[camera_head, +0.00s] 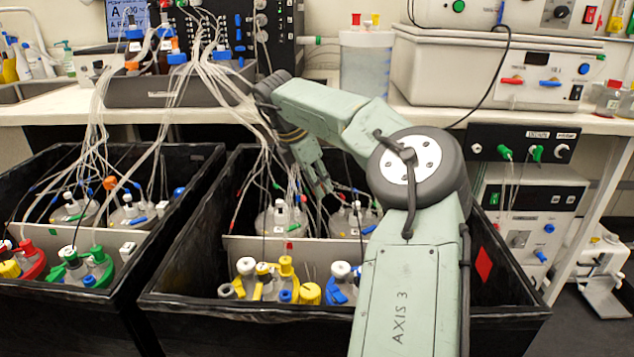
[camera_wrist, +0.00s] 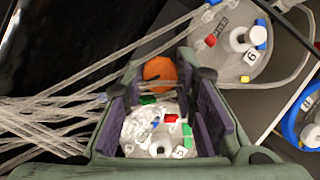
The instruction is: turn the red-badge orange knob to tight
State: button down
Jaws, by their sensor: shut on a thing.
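The orange knob (camera_wrist: 160,73) shows at the top between my gripper's two fingers in the wrist view. My gripper (camera_wrist: 160,82) is shut on it, with a dark-padded finger on each side. In the head view my gripper (camera_head: 321,185) reaches down into the right black box (camera_head: 340,312), and I cannot make out the knob there. A red diamond badge (camera_head: 483,265) is on the right inner wall of that box. A vessel lid marked 5 (camera_wrist: 158,135), with red, green and blue parts, shows between the fingers. Which way the knob is turned cannot be told.
A vessel marked 6 (camera_wrist: 240,45) is close at the upper right in the wrist view. Clear tubes (camera_wrist: 60,110) run in from the left, close to my gripper. Yellow-capped bottles (camera_head: 265,280) stand at the box's front. A second black box (camera_head: 60,310) is at the left.

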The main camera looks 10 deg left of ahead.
jog(key=c, duration=1.3)
grip_release()
jog(key=v, duration=1.2)
